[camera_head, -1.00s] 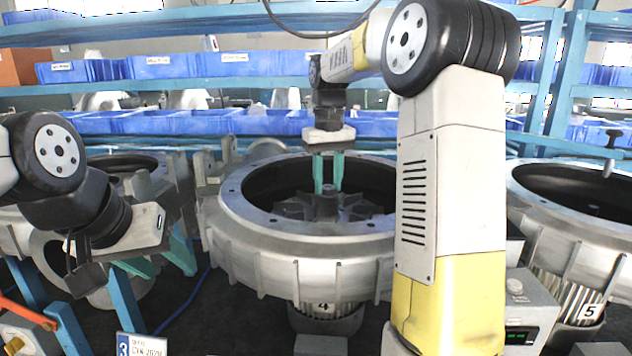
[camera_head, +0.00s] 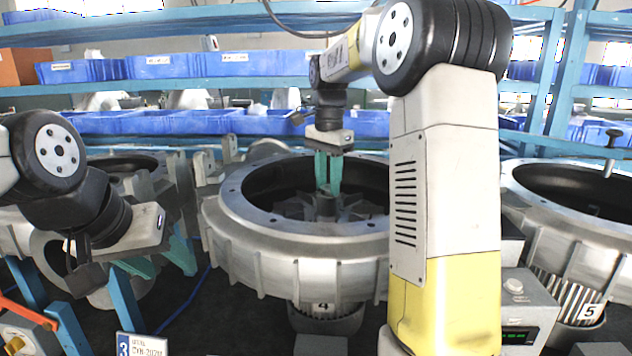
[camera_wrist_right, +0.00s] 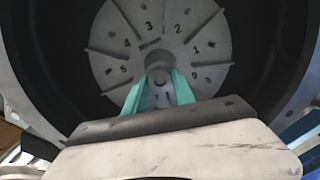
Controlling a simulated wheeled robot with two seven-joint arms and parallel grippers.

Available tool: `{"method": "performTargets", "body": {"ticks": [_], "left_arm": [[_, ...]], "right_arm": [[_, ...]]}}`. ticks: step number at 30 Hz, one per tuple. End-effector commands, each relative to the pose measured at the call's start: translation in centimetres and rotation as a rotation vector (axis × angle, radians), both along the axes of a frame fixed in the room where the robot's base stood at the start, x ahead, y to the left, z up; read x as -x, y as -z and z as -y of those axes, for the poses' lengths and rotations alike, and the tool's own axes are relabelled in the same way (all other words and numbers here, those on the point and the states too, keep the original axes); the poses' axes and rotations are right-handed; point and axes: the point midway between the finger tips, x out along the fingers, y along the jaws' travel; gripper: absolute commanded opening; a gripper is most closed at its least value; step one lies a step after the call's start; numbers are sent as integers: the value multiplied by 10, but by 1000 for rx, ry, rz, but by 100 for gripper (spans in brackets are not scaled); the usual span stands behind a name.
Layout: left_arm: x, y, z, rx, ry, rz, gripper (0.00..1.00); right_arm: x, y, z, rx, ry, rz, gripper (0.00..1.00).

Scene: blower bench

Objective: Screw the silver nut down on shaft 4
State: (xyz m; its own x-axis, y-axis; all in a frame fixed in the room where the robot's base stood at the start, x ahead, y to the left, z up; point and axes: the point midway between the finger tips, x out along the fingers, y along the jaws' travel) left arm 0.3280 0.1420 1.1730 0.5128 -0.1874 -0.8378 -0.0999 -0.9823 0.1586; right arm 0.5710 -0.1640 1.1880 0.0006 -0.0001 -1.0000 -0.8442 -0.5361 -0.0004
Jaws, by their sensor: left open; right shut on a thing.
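The impeller wheel (camera_wrist_right: 110,58), marked with numbers, sits inside the round housing labelled 4 (camera_head: 270,262). Its shaft hub (camera_wrist_right: 158,62) stands at the centre. My right gripper (camera_head: 327,190) points down at the hub, with its green fingers close together on either side of a small grey piece (camera_wrist_right: 160,88), which appears to be the silver nut. The fingers and hub hide most of it in the head view, and its seating on the shaft cannot be made out. My left gripper (camera_head: 162,258) is open and empty at the left, away from the housing.
Another round housing, labelled 5 (camera_head: 575,230), stands at the right. More grey castings (camera_head: 130,165) stand at the left. Blue bins (camera_head: 160,122) line the shelves behind. A grey box with a green display (camera_head: 525,310) stands at the front right.

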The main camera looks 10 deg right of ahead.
Motion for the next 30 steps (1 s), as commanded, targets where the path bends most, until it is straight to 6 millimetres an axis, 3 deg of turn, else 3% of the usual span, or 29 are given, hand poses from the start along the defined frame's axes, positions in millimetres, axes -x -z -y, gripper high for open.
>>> {"method": "performTargets", "body": {"ticks": [18,22,29,30], "left_arm": [[0,0,0,0,0,0,51],[0,0,0,0,0,0,51],[0,0,0,0,0,0,51],[0,0,0,0,0,0,51]], "right_arm": [[0,1,0,1,966,-1,0],[0,1,0,1,1053,-1,0],[0,1,1,2,1061,-2,0],[0,1,1,1,1061,-1,39]]}}
